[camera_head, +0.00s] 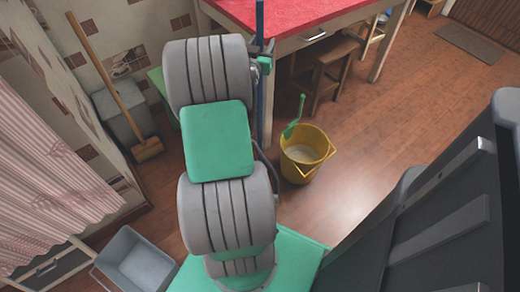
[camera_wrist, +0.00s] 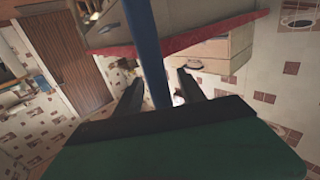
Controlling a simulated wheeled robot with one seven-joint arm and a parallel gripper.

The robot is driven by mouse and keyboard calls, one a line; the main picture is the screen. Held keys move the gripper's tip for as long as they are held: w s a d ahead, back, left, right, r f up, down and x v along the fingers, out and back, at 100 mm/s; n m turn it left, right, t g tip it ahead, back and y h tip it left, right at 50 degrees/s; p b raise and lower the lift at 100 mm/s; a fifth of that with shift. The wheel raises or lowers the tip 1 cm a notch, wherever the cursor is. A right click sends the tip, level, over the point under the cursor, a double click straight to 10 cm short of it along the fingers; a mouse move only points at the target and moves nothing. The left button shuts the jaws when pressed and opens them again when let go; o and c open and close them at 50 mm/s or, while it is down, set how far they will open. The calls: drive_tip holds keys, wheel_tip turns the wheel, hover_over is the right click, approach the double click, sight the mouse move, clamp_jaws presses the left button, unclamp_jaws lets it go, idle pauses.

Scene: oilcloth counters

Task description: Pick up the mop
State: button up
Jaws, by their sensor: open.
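A blue pole, which looks like the mop's handle (camera_head: 260,18), stands upright beside the red-topped table in the head view. Its lower part runs down behind my arm, and no mop head shows. My gripper (camera_head: 264,56) is at the pole, partly hidden by my arm. In the wrist view the blue handle (camera_wrist: 148,55) passes between the two dark fingers of my gripper (camera_wrist: 160,92). The fingers stand apart on either side of it, with a gap showing on the right. The gripper is open.
The table (camera_head: 290,18) stands right beside the handle, with a wooden stool (camera_head: 330,75) under it. A yellow bucket (camera_head: 300,165) is on the floor to the right. A broom (camera_head: 105,75) leans by a grey bin (camera_head: 122,112). A grey basin (camera_head: 135,265) is at lower left.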

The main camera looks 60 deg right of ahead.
drive_tip(key=shift+w+d, duration=0.15)
drive_tip(key=shift+d, duration=0.35)
drive_tip(key=shift+c, duration=0.5)
clamp_jaws()
drive_tip(key=shift+r, duration=0.1)
